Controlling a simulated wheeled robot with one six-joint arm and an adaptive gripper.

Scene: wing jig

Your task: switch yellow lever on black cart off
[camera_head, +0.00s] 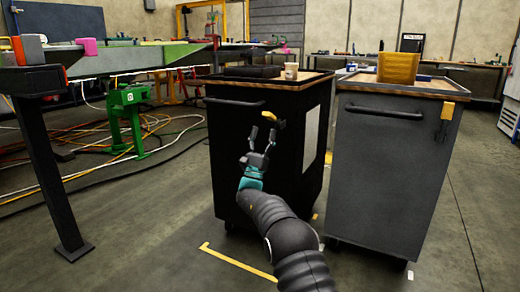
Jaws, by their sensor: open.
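The black cart (225,157) stands near the middle of the view, with a dark handle bar across its upper front. The yellow lever (280,125) sits at the upper right of the cart's front, near its edge. My gripper (262,135) is open and empty in front of the cart, just left of the lever and slightly lower. From this angle I cannot tell whether the fingers touch the lever. My arm hides part of the cart's lower right front.
A grey cart (385,175) stands close on the right, with a yellow bin (398,68) on top and its own yellow lever (448,110). A cup (291,71) and dark tray (252,71) rest on the black cart. Cables (90,150) lie on the floor at left.

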